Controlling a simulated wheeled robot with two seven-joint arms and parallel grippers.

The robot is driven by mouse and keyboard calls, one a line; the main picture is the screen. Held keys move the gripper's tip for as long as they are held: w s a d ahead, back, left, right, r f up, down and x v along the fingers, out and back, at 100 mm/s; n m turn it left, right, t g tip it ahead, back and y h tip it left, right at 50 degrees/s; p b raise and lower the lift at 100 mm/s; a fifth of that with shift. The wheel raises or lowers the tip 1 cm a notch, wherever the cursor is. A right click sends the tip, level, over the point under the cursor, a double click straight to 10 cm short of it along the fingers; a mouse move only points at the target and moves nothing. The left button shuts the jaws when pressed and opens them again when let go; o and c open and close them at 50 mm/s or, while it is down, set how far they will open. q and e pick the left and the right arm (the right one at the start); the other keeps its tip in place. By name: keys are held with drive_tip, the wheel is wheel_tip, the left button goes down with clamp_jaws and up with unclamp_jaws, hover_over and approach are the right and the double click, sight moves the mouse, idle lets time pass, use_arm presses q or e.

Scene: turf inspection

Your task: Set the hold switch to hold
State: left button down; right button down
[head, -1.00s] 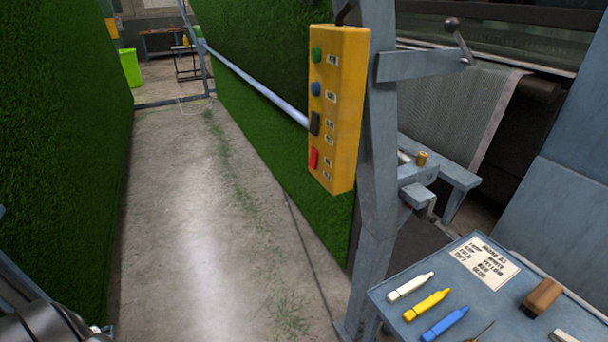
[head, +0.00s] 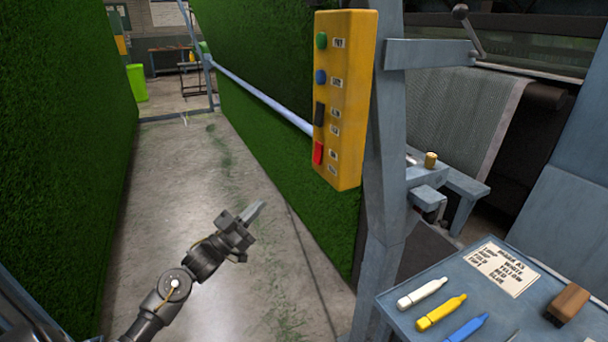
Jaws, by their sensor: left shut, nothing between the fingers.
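A yellow control box (head: 352,105) is fixed to a grey post right of centre. On its left face sit a green button (head: 321,41), a blue button (head: 320,77), a black rocker switch (head: 319,114) and a red rocker switch (head: 318,153). Small labels beside them are too small to read, so I cannot tell which one is the hold switch or how it is set. My left gripper (head: 252,212) is shut and empty, below and left of the box, apart from it. My right gripper is not in view.
A grey tray table (head: 395,297) at lower right carries white, yellow and blue markers, a printed card (head: 500,267) and a wooden-backed block (head: 567,303). Green turf walls stand left and behind the box. A pale rail (head: 262,94) runs to the box. The floor aisle is clear.

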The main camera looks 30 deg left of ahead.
sight(316, 156)
use_arm(q)
drive_tip(key=s+d+r+m+g+h, duration=0.1)
drive_tip(key=s+d+r+m+h, duration=0.1)
drive_tip(key=s+d+r+h, duration=0.2)
wheel_tip(316, 156, up, 3)
drive_tip(key=h, duration=0.3)
drive_tip(key=shift+s+d+f, duration=0.2)
drive_tip(key=p+x, duration=0.1)
drive_tip(key=x, duration=0.3)
drive_tip(key=w+f+p+x, duration=0.1)
drive_tip(key=p+x, duration=0.1)
drive_tip(key=x, duration=0.2)
drive_tip(key=d+f+p+x, duration=0.1)
drive_tip(key=p+x, duration=0.1)
drive_tip(key=x, duration=0.3)
drive_tip(key=shift+w+f, duration=0.2)
